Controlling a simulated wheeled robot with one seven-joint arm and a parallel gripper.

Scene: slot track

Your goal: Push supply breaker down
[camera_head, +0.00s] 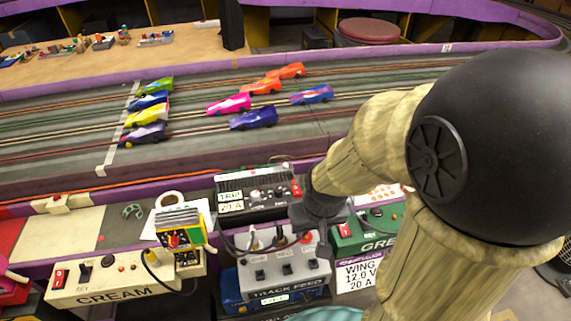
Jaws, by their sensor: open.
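My gripper (322,228) is dark and points down at the end of my pale arm, over the middle of the control boxes. Its fingertips are hard to make out against the dark boxes; it appears open and empty. Just left of it is a black supply box (256,183) with a "20 A" label, knobs and a small red switch (296,189) at its right end. Below stands a grey box marked TRACK FEED (285,273) with several switches and plugs. No part is clearly labelled as the supply breaker, and its position cannot be told. My arm hides part of the boxes on the right.
A cream control box (125,278) stands at left, with a yellow, red and green block (180,230) beside it. A green box (366,230) and a WING label (361,275) lie right of my gripper. Behind runs the slot track (60,150) with several toy cars.

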